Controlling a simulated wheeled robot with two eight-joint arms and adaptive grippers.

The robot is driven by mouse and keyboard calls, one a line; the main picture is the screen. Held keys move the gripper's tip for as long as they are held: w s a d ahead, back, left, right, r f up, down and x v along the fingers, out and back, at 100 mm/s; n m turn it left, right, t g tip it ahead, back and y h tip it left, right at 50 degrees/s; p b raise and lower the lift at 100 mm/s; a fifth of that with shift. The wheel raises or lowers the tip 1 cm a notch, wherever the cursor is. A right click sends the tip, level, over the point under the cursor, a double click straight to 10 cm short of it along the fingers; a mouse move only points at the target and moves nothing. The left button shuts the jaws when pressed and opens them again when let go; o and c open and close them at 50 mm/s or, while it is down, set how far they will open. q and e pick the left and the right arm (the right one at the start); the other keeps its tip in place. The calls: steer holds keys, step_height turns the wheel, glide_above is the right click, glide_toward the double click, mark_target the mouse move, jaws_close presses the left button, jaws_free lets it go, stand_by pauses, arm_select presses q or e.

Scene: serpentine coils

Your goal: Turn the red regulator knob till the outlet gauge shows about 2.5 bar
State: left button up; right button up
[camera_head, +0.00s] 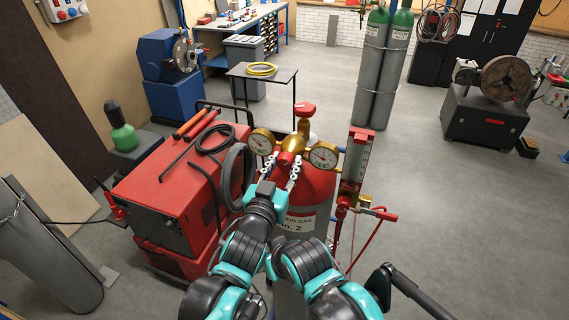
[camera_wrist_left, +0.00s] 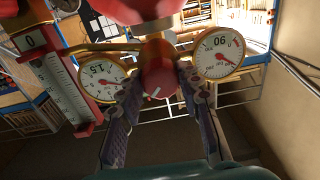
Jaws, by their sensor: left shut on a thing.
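The red regulator knob (camera_wrist_left: 158,76) sits in the middle of the wrist view, with a white mark on its face. My left gripper (camera_wrist_left: 157,88) has a finger on each side of it and is shut on it; in the head view the gripper (camera_head: 284,174) reaches it from the front. A brass regulator (camera_head: 297,145) carries two round gauges. The other gauge (camera_head: 262,141) shows as the right dial (camera_wrist_left: 218,54). Exact readings are too small to tell.
The regulator is on a red gas cylinder (camera_head: 315,187). A flowmeter column (camera_head: 356,160) with a red hose (camera_head: 368,242) stands close on the right. A red welding machine (camera_head: 160,200) with cables is close on the left.

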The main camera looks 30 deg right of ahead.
arm_select(q)
steer(key=shift+m, duration=0.3)
steer(key=shift+m+b, duration=0.5)
steer(key=shift+m, duration=0.4)
steer(key=shift+m+b, duration=0.4)
steer(key=shift+m, duration=1.5)
steer(key=o, duration=1.1)
steer(key=shift+o, duration=0.2)
steer(key=v, duration=1.2)
steer(key=shift+f, duration=0.15)
